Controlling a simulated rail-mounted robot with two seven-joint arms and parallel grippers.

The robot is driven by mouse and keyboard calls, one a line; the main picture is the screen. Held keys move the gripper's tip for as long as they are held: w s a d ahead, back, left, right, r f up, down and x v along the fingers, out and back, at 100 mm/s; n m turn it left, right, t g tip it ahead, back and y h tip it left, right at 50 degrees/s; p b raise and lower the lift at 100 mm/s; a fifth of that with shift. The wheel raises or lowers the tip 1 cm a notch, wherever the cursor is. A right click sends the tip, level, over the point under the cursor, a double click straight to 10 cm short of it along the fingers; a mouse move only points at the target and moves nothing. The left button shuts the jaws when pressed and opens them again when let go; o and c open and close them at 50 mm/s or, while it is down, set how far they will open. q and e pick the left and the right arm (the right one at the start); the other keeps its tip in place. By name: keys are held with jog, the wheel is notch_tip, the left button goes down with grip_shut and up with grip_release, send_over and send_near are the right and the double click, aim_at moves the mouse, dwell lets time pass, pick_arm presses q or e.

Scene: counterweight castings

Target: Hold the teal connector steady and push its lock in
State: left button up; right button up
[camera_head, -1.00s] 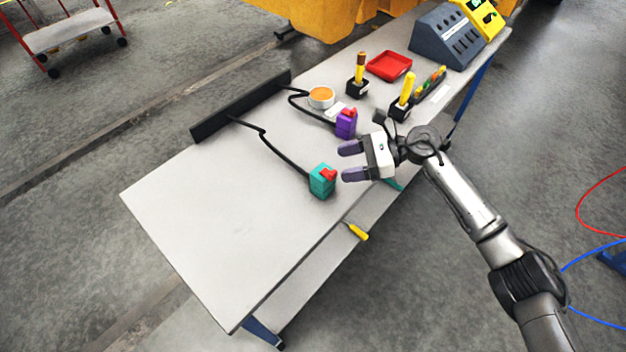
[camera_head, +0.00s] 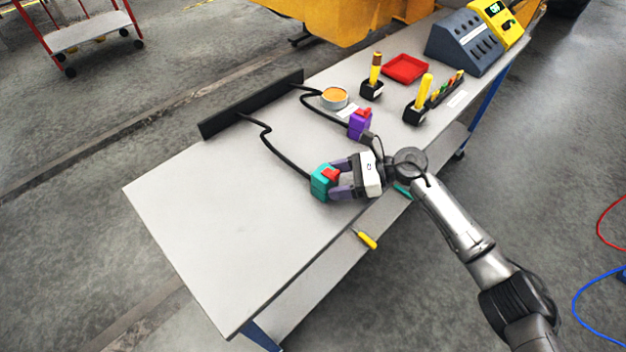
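The teal connector (camera_head: 319,184) stands near the front edge of the table on the end of a black cable. Its red lock (camera_head: 331,174) sticks up from its top, towards my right gripper. My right gripper (camera_head: 340,178) is at the connector's right side, with its two purple-grey fingers spread apart and their tips close to the teal body. I cannot tell whether they touch it. My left gripper is not in view.
A purple connector (camera_head: 358,125) with a red lock stands behind my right gripper. A round tin (camera_head: 334,98), a red tray (camera_head: 405,68) and yellow-handled tools (camera_head: 421,92) stand farther back. The table's (camera_head: 220,230) left part is clear. A yellow screwdriver (camera_head: 367,240) lies on the lower shelf.

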aim_at(316, 184)
jog(key=b+x, duration=0.1)
jog(key=x, duration=0.2)
jog(key=shift+f, duration=0.25)
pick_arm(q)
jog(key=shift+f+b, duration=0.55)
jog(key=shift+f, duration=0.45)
pick_arm(e)
jog(key=shift+x, duration=1)
jog(key=shift+a+r, duration=0.1)
jog(key=shift+r, duration=0.05)
jog(key=shift+c, duration=0.4)
grip_shut()
jog(key=c, duration=1.1)
grip_release()
jog(key=o, duration=1.5)
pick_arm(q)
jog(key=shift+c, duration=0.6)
pick_arm(e)
jog(key=shift+o, duration=0.2)
jog(key=shift+r, duration=0.1)
